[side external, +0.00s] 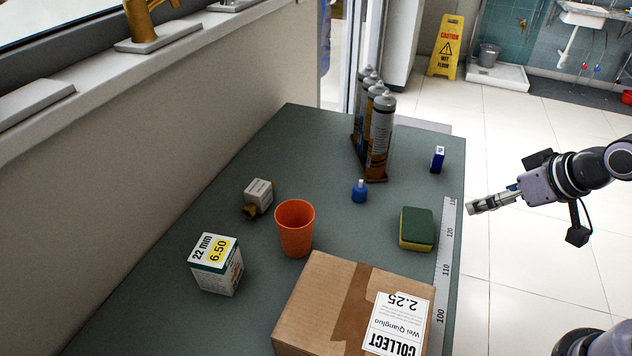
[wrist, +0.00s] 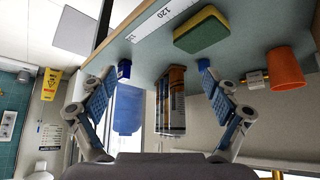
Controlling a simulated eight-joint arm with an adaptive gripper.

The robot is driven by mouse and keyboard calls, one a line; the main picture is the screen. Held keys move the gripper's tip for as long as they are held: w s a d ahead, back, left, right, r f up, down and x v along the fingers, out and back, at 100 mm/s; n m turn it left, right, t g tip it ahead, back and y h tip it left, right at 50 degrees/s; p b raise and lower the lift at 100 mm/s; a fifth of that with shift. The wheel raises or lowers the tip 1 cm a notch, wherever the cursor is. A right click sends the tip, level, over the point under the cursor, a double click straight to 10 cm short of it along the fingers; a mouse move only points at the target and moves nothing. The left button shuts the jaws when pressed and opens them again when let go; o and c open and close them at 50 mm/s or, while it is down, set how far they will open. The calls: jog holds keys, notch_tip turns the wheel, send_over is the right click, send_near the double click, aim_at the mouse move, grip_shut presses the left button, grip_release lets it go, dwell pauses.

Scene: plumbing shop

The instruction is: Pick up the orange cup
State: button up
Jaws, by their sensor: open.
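The orange cup (side external: 295,228) stands upright on the green-grey table, behind the cardboard box in the side view. In the wrist view the orange cup (wrist: 287,70) shows at the right edge, outside my fingers. My gripper (side external: 473,208) is beyond the table's right edge in the side view, well to the right of the cup. In the wrist view my gripper (wrist: 152,85) has its two fingers spread wide with nothing held between them.
A cardboard box (side external: 325,306), a white-green box (side external: 217,264), a small carton (side external: 259,194), a sponge (side external: 416,229), a blue bottle (side external: 359,191), a blue box (side external: 437,159) and several tubes (side external: 380,135) stand on the table (side external: 335,221). A ruler (side external: 444,270) lines the right edge.

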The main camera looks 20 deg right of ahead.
jog(key=w+a+r+n+g, duration=0.2)
jog(key=w+a+r+n, duration=0.2)
jog(key=w+a+n, duration=0.25)
jog(key=n+g, duration=0.4)
jog(key=n, duration=1.9)
send_over(296, 229)
jog(key=w, duration=0.3)
notch_tip(296, 229, down, 4)
jog(key=shift+h, duration=0.4)
jog(key=f, duration=0.3)
jog(key=d+f, duration=0.1)
jog(key=f, duration=0.6)
jog(key=shift+w+d, duration=0.15)
jog(key=shift+w, duration=0.25)
jog(key=c, duration=1.2)
